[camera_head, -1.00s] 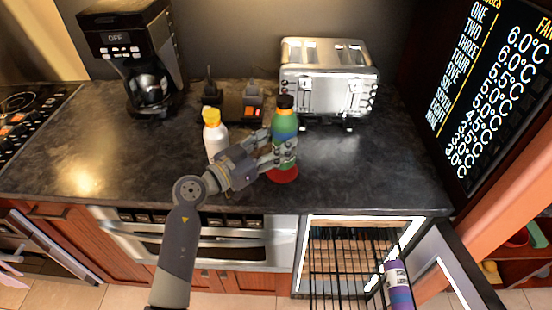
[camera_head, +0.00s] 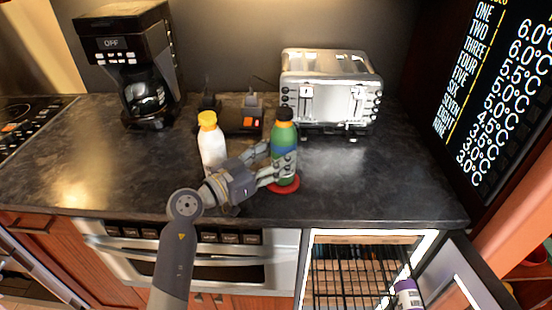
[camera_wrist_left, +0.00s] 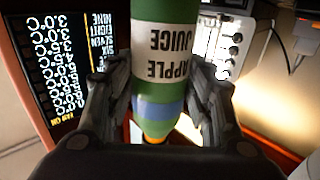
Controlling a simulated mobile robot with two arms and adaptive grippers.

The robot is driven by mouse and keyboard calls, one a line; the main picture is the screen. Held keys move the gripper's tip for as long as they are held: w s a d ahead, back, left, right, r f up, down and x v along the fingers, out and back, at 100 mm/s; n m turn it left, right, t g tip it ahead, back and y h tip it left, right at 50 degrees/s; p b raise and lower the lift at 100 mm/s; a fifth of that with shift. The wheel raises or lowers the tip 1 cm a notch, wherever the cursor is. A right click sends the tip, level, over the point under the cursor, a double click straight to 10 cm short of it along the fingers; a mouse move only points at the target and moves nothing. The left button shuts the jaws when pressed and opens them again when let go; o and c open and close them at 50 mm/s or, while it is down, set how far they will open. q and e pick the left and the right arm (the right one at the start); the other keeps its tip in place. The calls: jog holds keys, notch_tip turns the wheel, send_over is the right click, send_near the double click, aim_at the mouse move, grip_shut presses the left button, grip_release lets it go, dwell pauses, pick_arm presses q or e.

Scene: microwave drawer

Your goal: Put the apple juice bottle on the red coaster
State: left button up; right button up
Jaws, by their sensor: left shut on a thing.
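The apple juice bottle (camera_head: 284,138) is green with a blue band and a dark cap, and stands upright at the red coaster (camera_head: 285,187). Its label reads APPLE JUICE in the left wrist view (camera_wrist_left: 168,50). My left gripper (camera_head: 278,165) is shut on the bottle, with a finger on each side of it (camera_wrist_left: 160,100). The coaster shows around the bottle's lower end; whether the base touches it I cannot tell. My right gripper is not in view.
A white bottle with a yellow cap (camera_head: 211,145) stands close to the left of my gripper. A toaster (camera_head: 330,90) is behind, a coffee maker (camera_head: 140,70) at the back left. An open fridge compartment (camera_head: 355,270) lies below the counter's right front. The right counter is clear.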

pick_arm(q)
jog(key=o, duration=1.4)
jog(key=shift+f, duration=0.15)
jog(key=shift+s+a, duration=0.1)
jog(key=shift+a, duration=0.05)
jog(key=v, duration=1.1)
jog(key=shift+s+a, duration=0.25)
jog(key=shift+a, duration=0.05)
